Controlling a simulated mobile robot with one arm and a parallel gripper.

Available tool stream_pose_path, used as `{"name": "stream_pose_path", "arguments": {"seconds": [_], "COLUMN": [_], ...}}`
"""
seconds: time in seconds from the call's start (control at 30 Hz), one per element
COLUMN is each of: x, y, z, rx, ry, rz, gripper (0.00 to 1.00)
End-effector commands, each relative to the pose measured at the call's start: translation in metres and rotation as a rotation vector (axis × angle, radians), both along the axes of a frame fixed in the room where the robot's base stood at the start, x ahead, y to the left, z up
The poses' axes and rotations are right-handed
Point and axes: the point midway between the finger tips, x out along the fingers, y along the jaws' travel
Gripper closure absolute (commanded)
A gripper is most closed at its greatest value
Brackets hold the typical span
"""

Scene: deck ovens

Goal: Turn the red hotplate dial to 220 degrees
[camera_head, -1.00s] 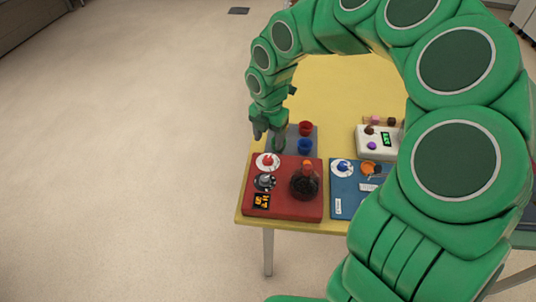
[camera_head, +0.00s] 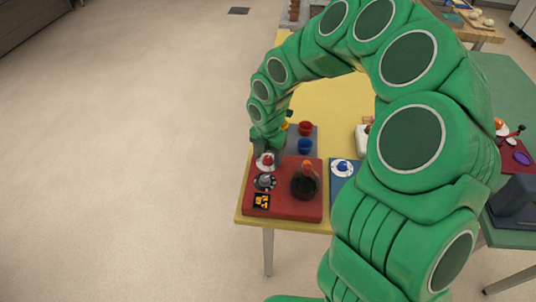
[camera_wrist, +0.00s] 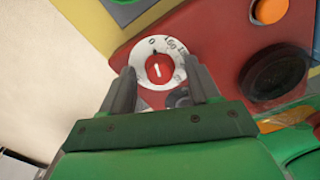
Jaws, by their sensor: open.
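The red hotplate (camera_head: 286,212) sits at the table's front left corner. Its red dial (camera_wrist: 158,69) has a white pointer line and a white ring with numbers; 0 is near the top, and the exact setting is hard to read. My gripper (camera_wrist: 159,66) is open, its two fingers on either side of the dial ring with the red knob between them. Whether they touch the knob cannot be told. In the head view my gripper (camera_head: 265,153) is just above the dial (camera_head: 265,162). The orange display (camera_head: 262,201) is too small to read.
A flask of dark liquid (camera_head: 304,184) stands on the red hotplate, right of the dial. A grey-black knob (camera_head: 264,181) sits in front of it. A blue hotplate (camera_head: 339,190) is to the right. Red (camera_head: 305,128) and blue (camera_head: 305,146) cups stand behind. Floor at left is clear.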

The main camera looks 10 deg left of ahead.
Motion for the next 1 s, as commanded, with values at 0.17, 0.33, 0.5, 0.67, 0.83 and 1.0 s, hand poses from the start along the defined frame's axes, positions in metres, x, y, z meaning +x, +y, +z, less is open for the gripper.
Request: {"name": "stream_pose_path", "arguments": {"seconds": [0.17, 0.33, 0.5, 0.67, 0.83, 1.0], "x": [0.0, 0.0001, 0.0001, 0.0, 0.0003, 0.0007], "y": [0.0001, 0.0002, 0.0002, 0.0001, -0.0001, -0.0002], "z": [0.0003, 0.0005, 0.0005, 0.0005, 0.0004, 0.0001], "rx": [0.001, 0.001, 0.001, 0.001, 0.0, -0.001], "ry": [0.0, -0.001, -0.001, -0.001, -0.001, 0.0], "rz": [0.0, 0.0, 0.0, -0.005, -0.041, -0.129], "gripper": [0.4, 0.66, 0.93, 0.94, 0.94, 0.94]}}
